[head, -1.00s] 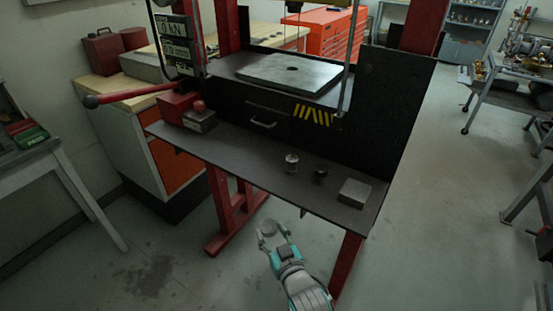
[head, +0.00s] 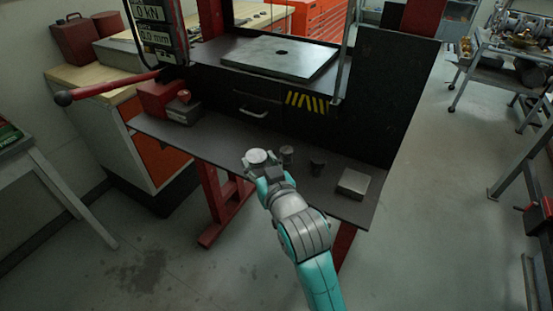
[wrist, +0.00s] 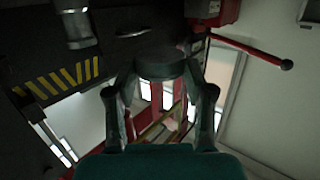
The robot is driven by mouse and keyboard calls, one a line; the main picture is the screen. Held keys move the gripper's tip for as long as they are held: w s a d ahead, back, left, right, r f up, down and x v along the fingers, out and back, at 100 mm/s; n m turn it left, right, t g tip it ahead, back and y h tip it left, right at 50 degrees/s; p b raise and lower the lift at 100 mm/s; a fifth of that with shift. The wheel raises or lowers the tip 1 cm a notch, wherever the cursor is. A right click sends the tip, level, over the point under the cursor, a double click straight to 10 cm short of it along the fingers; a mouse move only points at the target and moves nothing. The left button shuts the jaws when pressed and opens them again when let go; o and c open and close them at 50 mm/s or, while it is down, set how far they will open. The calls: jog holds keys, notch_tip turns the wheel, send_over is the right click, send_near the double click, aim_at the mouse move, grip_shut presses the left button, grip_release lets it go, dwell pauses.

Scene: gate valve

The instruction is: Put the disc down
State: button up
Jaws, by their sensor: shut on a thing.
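A round grey metal disc (head: 257,157) is held in my gripper (head: 260,170). In the wrist view the disc (wrist: 161,66) sits between the two fingertips of my gripper (wrist: 160,82), which are shut on its sides.
The shelf between is clear.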

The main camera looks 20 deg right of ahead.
jog(key=w+d+r, duration=0.2)
jog(key=w+r, duration=0.2)
jog(key=w, duration=0.3)
send_near(241, 154)
jog(key=w+d, duration=0.3)
jog(key=w, duration=0.1)
jog(key=shift+r, duration=0.35)
jog(key=shift+f, duration=0.1)
jog(key=o, duration=1.5)
jog(key=shift+f, duration=0.1)
jog(key=shift+c, duration=0.2)
